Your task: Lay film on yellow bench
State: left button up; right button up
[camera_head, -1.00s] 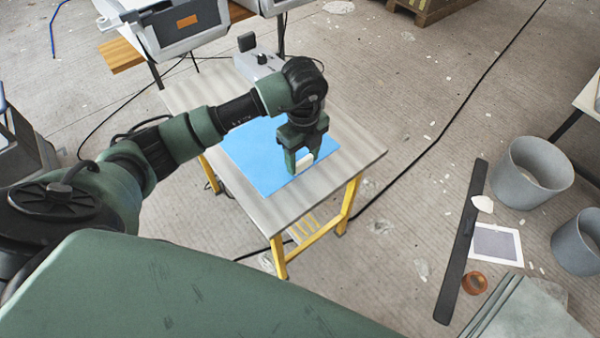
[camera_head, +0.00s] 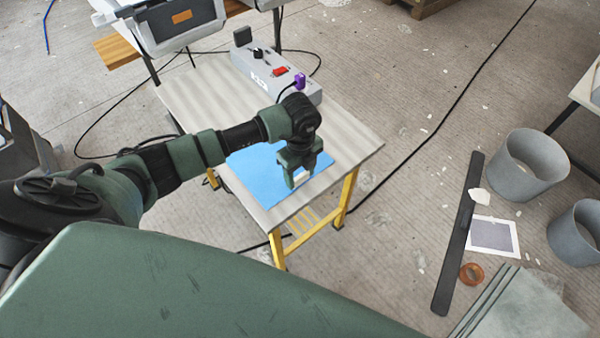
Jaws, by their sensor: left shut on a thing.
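The film is a flat blue sheet (camera_head: 262,180) over the front part of the grey-topped bench with yellow legs (camera_head: 350,145). My left gripper (camera_head: 299,182) points down at the film's right part and is shut on it, with a small pale piece showing between the fingers. The gripper and arm hide part of the sheet's far side. The sheet looks flat and close to the bench top; I cannot tell whether it touches all over. My right gripper is not in view.
A grey box with a red switch and purple plug (camera_head: 275,75) stands at the bench's back. On the floor at right are two grey buckets (camera_head: 528,165) (camera_head: 580,230), a dark bar (camera_head: 458,240), a white-framed sheet (camera_head: 493,236) and an orange roll (camera_head: 471,274).

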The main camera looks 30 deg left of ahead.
pick_arm(q)
jog(key=o, duration=1.4)
jog(key=shift+f, duration=0.1)
jog(key=shift+r, duration=0.55)
notch_tip(320, 180, up, 11)
jog(key=b, duration=0.1)
jog(key=shift+r, duration=0.15)
